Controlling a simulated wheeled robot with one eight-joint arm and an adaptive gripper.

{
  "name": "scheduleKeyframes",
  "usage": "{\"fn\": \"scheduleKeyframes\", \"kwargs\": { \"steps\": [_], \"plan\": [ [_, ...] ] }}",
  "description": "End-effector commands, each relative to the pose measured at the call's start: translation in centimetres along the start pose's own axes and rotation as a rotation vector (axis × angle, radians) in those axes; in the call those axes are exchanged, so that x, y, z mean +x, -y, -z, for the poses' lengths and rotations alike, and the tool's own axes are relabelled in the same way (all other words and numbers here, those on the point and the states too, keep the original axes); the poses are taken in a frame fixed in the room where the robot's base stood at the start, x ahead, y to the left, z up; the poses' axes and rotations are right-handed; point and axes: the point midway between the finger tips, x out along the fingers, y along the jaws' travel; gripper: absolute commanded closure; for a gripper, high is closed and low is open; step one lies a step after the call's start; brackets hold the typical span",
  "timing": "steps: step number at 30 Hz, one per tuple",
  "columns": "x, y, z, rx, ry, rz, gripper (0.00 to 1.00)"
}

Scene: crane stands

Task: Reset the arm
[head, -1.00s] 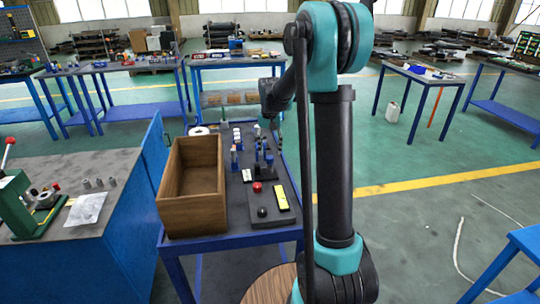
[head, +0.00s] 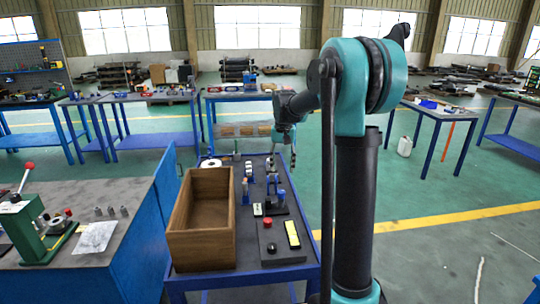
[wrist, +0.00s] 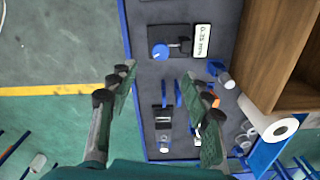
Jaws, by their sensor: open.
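My gripper (head: 283,152) hangs above the far part of the blue-framed work table (head: 250,262) in the head view. In the wrist view my gripper (wrist: 157,88) has its two green-padded fingers spread wide with nothing between them. Beneath it lie a dark fixture with a blue knob (wrist: 160,51) and a white label (wrist: 202,41). A blue part (wrist: 219,69) with a grey cylinder stands to the right. My arm rises at the right of the head view and hides part of the floor behind it.
An open wooden box (head: 204,215) stands on the table's left side. A black control box with a red button (head: 268,221) sits at the front. A white roll (wrist: 280,130) is near the box. A bench with a green press (head: 30,230) is at the left.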

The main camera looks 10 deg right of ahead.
Motion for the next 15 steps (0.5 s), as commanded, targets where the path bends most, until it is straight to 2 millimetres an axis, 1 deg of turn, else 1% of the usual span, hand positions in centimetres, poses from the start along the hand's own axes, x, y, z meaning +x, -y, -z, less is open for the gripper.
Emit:
{"fn": "scheduleKeyframes", "kwargs": {
  "steps": [2, 5, 11, 12, 14, 15],
  "plan": [
    [0.5, -0.7, -1.6, -0.011, -0.016, 0.005, 0.51],
    [1.6, -1.9, -4.4, -0.038, -0.053, 0.016, 0.51],
    [5.0, -4.9, -11.9, -0.106, -0.149, 0.037, 0.51],
    [5.8, -5.5, -13.4, -0.118, -0.168, 0.040, 0.51],
    [7.1, -6.3, -15.8, -0.139, -0.198, 0.043, 0.51],
    [7.9, -6.8, -17.3, -0.153, -0.218, 0.046, 0.51]
  ]
}}
